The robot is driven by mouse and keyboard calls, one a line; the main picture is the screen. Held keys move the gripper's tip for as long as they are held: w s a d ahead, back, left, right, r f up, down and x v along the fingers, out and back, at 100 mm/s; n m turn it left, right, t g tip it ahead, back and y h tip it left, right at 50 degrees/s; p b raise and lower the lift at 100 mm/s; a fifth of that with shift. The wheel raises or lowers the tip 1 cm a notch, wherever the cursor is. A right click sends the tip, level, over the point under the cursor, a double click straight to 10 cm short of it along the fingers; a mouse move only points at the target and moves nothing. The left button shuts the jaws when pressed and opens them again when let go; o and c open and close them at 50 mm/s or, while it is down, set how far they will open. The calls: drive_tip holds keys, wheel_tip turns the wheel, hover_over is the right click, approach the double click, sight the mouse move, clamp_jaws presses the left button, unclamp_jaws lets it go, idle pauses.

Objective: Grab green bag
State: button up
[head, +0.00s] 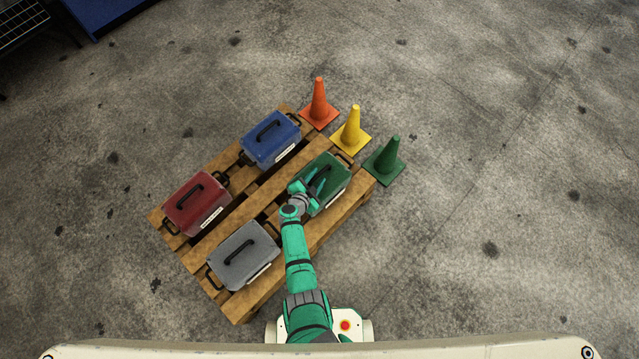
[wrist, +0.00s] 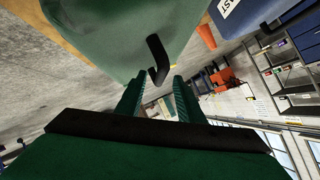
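The green bag (head: 337,190), a box-shaped case with a black top handle, lies on the right part of the wooden pallet. My gripper (head: 314,184) is over its top at the handle, partly hiding it in the head view. In the wrist view the bag's green side (wrist: 110,35) fills the upper left. The black handle (wrist: 157,58) shows just beyond and between my two fingertips (wrist: 158,82). The fingers are spread apart with a gap between them. Whether they touch the handle I cannot tell.
A blue case (head: 268,150), a red case (head: 205,222) and a grey case (head: 235,270) share the pallet (head: 190,258). Orange (head: 319,110), yellow (head: 351,136) and green (head: 386,168) cones stand along its upper right edge. The floor to the right is clear.

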drive_tip(key=shift+w+f, duration=0.15)
drive_tip(key=shift+w, duration=0.05)
clamp_jaws()
drive_tip(key=shift+d, duration=0.1)
idle(1.2)
drive_tip(key=shift+w, duration=0.1)
